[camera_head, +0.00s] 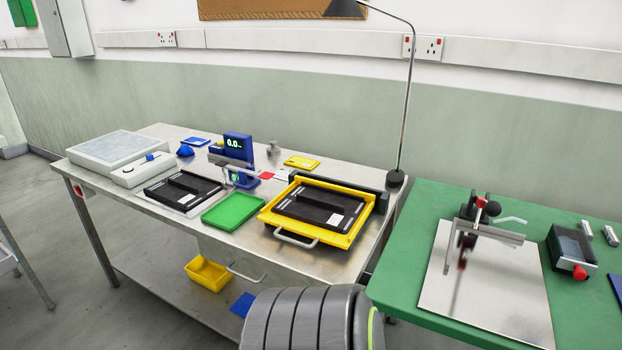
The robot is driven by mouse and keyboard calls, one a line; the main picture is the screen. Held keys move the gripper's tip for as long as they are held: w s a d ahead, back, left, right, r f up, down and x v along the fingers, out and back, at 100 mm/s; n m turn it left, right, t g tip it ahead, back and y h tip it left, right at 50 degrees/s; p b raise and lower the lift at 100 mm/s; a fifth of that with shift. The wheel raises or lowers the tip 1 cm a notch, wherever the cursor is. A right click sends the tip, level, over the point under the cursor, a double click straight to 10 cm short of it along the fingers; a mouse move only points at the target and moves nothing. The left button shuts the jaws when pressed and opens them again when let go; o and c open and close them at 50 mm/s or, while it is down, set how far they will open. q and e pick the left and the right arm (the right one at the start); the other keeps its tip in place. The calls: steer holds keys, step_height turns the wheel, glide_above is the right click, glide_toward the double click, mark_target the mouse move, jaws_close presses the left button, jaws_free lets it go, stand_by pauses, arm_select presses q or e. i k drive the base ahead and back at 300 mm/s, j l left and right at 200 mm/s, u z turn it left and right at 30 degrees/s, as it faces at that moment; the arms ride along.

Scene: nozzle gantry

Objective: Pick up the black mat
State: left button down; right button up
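Two flat black pieces lie on the steel table (222,250), and I cannot tell which is the black mat. One black piece (163,191) lies at the left, with a raised bar across it and a white label. The other black piece (298,209) lies inside a yellow frame (268,219) with a metal handle at the front. It also has a raised bar and a white label. Neither of my grippers is in view.
A green tray (231,210) lies between the black pieces. A blue gauge (238,147) stands behind it. A lamp (408,110) rises at the table's right rear. A green bench (398,275) at right holds a metal plate with a stand. A grey ribbed part of mine fills the bottom centre.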

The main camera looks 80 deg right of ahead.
mark_target(325, 208)
steer(key=z, duration=2.9)
steer(key=j+z, duration=0.25)
steer(key=z, duration=0.2)
steer(key=j+z, duration=0.6)
steer(key=z, duration=0.25)
steer(key=j+z, duration=0.25)
steer(key=z, duration=0.15)
steer(key=k, duration=0.05)
